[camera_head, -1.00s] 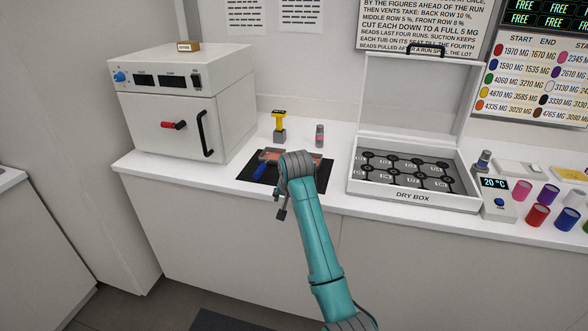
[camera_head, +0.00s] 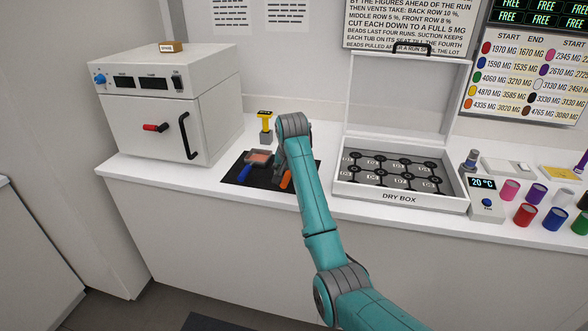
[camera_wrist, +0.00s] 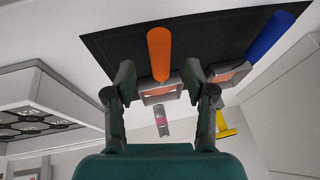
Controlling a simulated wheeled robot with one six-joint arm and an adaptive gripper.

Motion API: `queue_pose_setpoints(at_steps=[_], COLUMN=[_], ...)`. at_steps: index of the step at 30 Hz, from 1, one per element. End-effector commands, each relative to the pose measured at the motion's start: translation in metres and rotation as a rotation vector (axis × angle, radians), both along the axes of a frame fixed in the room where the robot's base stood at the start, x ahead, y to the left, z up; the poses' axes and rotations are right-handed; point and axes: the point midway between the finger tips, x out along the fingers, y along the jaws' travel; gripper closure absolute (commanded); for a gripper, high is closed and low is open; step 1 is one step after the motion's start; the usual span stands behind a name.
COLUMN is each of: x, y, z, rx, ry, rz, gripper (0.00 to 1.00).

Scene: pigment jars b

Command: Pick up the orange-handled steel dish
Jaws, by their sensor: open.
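The orange-handled steel dish lies on the black mat (camera_head: 262,178). Its orange handle (camera_head: 286,180) shows just left of my arm in the head view, and its steel pan is hidden behind the arm there. In the wrist view the orange handle (camera_wrist: 159,54) and the steel pan (camera_wrist: 160,91) show between the fingers. My gripper (camera_wrist: 159,78) is open, with one finger on each side of the dish and nothing held. I cannot tell whether either finger touches it.
A yellow-topped tool (camera_head: 265,127) stands behind. The oven (camera_head: 150,129) is at left, the dry box (camera_head: 400,198) at right.

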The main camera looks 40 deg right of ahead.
Motion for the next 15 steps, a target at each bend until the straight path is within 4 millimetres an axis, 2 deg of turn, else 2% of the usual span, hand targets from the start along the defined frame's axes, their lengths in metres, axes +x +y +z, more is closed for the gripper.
queue_pose_setpoints(at_steps=[15], x=[0.022], y=[-0.014], z=[-0.045], rx=[0.0], ry=[0.0], rz=[0.0], gripper=[0.45])
